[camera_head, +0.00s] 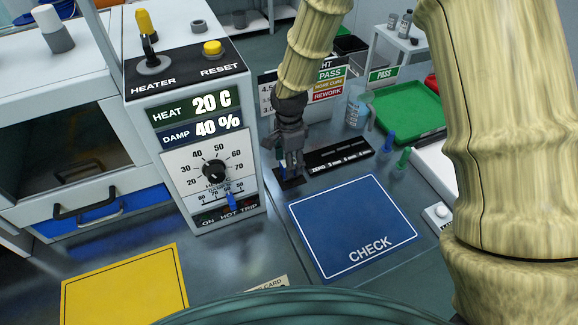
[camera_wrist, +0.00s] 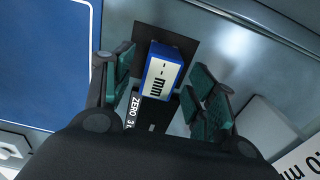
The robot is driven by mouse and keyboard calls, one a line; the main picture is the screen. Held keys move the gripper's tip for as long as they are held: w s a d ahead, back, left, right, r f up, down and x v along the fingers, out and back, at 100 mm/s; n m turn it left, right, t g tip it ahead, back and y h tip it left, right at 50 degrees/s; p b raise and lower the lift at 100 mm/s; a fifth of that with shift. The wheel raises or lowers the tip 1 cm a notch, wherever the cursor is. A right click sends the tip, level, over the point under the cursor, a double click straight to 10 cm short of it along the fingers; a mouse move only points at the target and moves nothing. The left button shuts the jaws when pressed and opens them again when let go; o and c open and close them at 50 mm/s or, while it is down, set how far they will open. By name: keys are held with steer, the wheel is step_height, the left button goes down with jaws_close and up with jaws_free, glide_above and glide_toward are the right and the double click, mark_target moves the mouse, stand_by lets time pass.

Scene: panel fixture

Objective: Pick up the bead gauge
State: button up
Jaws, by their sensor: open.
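The bead gauge (camera_wrist: 164,70) is a small blue block with a pale display reading "-- mm". In the wrist view it sits between my two green-padded fingers, over a dark plate (camera_wrist: 150,45). My gripper (camera_wrist: 162,85) is open, with a visible gap between each finger and the gauge. In the head view my gripper (camera_head: 290,166) points down over a small black base behind the blue CHECK mat (camera_head: 352,212). There the gauge is mostly hidden by the fingers.
The heater panel (camera_head: 212,155) stands close on the left, reading 20 C and 40 %. A black ZERO strip (camera_head: 338,154) lies right of my gripper. Blue (camera_head: 389,141) and green (camera_head: 404,157) pegs and a green tray (camera_head: 408,112) are further right. A yellow mat (camera_head: 125,290) is front left.

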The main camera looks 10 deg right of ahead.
steer(key=shift+f, duration=1.1)
steer(key=c, duration=1.2)
steer(key=shift+r, duration=0.1)
